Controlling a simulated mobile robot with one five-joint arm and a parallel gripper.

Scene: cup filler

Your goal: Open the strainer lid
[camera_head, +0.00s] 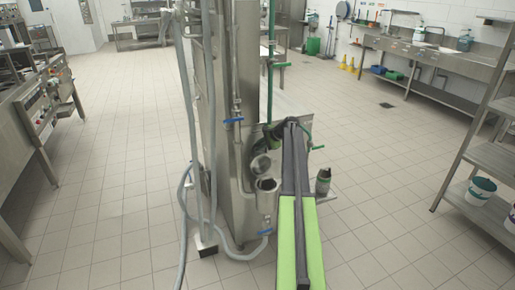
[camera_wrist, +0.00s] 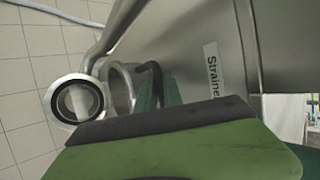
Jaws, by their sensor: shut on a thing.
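The strainer is a metal cylinder (camera_head: 267,187) on the side of the steel machine. Its round mouth (camera_wrist: 77,102) shows in the wrist view, with a pale ring and a dark inside. The round metal strainer lid (camera_head: 260,164) stands tilted up above the mouth, clear of the opening. In the wrist view the lid (camera_wrist: 121,88) is seen nearly edge-on, with a black curved handle (camera_wrist: 151,67). My gripper (camera_wrist: 158,92), with dark green fingers, is shut on this handle. In the head view my gripper (camera_head: 273,144) is partly hidden by my arm.
A steel panel with a "Straine..." label (camera_wrist: 213,70) is close beside my gripper. A blue-handled valve (camera_head: 265,232) and grey hose (camera_head: 228,246) lie below the strainer. The tiled floor at right is open.

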